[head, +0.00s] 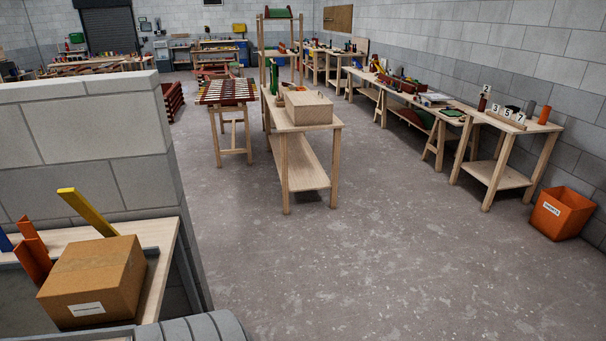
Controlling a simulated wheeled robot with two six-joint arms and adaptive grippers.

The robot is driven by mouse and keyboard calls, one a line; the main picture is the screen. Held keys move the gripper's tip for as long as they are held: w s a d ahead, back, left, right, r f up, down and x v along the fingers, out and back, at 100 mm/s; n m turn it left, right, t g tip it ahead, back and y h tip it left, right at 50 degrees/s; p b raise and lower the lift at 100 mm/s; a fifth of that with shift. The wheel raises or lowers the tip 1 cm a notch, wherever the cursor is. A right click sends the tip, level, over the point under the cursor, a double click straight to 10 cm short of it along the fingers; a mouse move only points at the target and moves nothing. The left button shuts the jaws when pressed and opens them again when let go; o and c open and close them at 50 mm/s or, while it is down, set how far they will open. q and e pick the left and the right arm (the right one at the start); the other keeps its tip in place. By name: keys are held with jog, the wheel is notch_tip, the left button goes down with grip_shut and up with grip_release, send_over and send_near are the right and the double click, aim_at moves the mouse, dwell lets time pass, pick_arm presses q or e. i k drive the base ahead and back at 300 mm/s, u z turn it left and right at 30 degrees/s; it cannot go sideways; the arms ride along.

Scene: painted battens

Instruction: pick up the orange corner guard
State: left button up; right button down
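An orange angled piece (33,260), which looks like the corner guard, stands tilted on the wooden bench at the lower left. Its lower part is partly hidden behind a cardboard box (96,278). A second orange upright part (30,232) shows just behind it; I cannot tell whether the two are one piece. Neither of my grippers is in view.
A yellow batten (88,212) leans up behind the box, and a blue piece (5,242) shows at the left edge. A grey block wall (90,150) rises behind this bench (150,236). An orange bin (560,213) stands far right. The middle floor is clear.

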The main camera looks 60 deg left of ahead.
aim_at(32, 255)
jog(key=u, duration=0.25)
jog(key=k, duration=2.1)
jog(key=u, duration=1.8)
jog(key=i, duration=0.15)
jog(key=z, duration=0.3)
